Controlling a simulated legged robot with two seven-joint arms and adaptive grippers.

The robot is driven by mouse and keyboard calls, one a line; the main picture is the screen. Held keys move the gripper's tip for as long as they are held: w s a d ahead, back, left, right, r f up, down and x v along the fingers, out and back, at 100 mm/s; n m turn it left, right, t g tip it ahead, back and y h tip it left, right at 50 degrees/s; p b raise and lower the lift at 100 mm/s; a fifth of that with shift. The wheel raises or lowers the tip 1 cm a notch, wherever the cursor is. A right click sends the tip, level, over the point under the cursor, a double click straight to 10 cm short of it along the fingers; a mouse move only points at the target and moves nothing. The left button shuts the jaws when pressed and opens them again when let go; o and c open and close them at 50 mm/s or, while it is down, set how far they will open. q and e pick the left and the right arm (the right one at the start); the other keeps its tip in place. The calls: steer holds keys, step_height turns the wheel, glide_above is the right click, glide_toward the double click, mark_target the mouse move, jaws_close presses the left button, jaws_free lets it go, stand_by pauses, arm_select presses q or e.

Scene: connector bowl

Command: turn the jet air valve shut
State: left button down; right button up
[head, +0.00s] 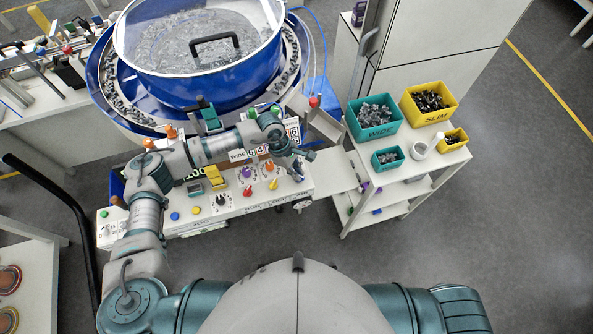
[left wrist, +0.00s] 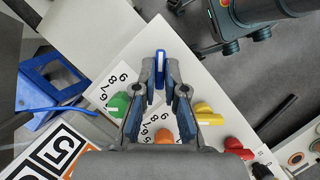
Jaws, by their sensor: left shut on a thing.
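My left gripper (head: 296,170) reaches over the right end of the white control panel (head: 185,224). In the left wrist view the fingertips (left wrist: 161,78) are closed on the two sides of a blue lever (left wrist: 160,65) with a white stripe. The lever stands upright in that view. In the head view the gripper hides it. I cannot read which label belongs to it. A yellow lever (left wrist: 208,115) and a red lever (left wrist: 237,147) sit beside it; both also show on the panel in the head view, yellow (head: 273,184) and red (head: 247,190).
A green knob (left wrist: 118,104) and an orange knob (left wrist: 163,136) lie close to the fingers. Behind the panel stands the blue feeder bowl (head: 190,88). At right, a white cart holds a teal bin (head: 374,134) and a yellow bin (head: 429,120). The floor at right is clear.

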arm_select(q)
steer(key=shift+n, duration=0.3)
arm_select(e)
steer(key=shift+s+f, duration=0.1)
arm_select(q)
steer(key=n+t, duration=0.1)
steer(key=n, duration=0.1)
steer(key=n+t+b, duration=0.1)
steer(key=n, duration=0.2)
steer(key=shift+s+n+h+b, duration=0.15)
steer(key=shift+n+h+b, duration=0.15)
steer(key=n+t+b, duration=0.1)
steer(key=n, duration=0.2)
steer(key=n+t+y+b, duration=0.1)
steer(key=n, duration=0.2)
steer(key=n+t+b, duration=0.1)
steer(key=n, duration=0.1)
steer(key=shift+s+d+n+y, duration=0.1)
steer(key=shift+s+n+y, duration=0.2)
steer(key=shift+n, duration=0.1)
steer(key=shift+r+n+t+y+b, duration=0.1)
steer(key=shift+n+t+y+b, duration=0.45)
steer(key=shift+n, duration=0.95)
arm_select(e)
steer(key=w+a+r, duration=0.2)
steer(key=w, duration=0.9)
steer(key=shift+a, duration=0.2)
steer(key=shift+w, duration=0.15)
